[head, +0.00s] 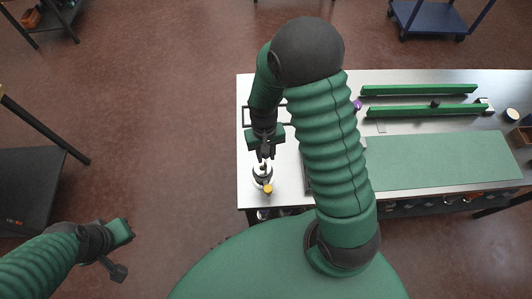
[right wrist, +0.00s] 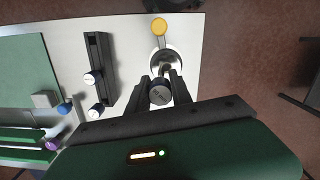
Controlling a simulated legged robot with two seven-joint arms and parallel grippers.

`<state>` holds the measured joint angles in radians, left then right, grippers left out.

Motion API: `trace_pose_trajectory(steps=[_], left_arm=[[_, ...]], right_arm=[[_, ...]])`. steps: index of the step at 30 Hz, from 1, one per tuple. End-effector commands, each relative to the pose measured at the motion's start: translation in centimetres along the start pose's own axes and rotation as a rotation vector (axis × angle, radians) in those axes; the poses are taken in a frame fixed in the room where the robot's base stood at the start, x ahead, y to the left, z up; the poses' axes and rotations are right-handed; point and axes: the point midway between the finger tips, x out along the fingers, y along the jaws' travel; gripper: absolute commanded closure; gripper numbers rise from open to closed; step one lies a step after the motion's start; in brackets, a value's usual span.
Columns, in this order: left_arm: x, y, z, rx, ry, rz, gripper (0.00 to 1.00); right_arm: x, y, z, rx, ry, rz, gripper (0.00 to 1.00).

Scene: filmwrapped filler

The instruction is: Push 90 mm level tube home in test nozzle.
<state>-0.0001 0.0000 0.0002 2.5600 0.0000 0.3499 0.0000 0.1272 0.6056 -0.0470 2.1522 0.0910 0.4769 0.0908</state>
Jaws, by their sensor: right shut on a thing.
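My right gripper (head: 266,158) is over the left end of the steel bench. In the right wrist view its two dark fingers (right wrist: 162,88) are shut on a dark, round-ended piece (right wrist: 160,95), which looks like the end of the level tube; its length is mostly hidden. Just beyond the fingertips stands a shiny metal fitting (right wrist: 161,57), apparently the test nozzle, with a yellow cap (right wrist: 160,26) beside it. The yellow cap also shows in the head view (head: 268,189). I cannot tell whether the tube touches the nozzle. My left gripper (head: 122,250) hangs over the floor, away from the bench.
A black rack (right wrist: 98,65) with round-ended pieces stands beside the nozzle. A green mat (head: 430,160) and two green rails (head: 420,90) lie on the right part of the bench (head: 250,90). My right arm hides the bench's middle. The bench's left edge is close to the nozzle.

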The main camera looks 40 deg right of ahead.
Motion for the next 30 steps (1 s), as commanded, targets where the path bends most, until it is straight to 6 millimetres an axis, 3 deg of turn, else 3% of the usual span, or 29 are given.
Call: trace_pose_trajectory(steps=[11,30], left_arm=[[0.3,0.0,0.1,0.0,0.0,0.0,1.0],[-3.1,0.0,-0.7,0.0,0.0,0.0,1.0]], right_arm=[[0.6,-0.1,0.0,-0.002,-0.006,-0.001,1.0],[-3.3,0.0,0.4,-0.001,-0.002,-0.001,1.0]])
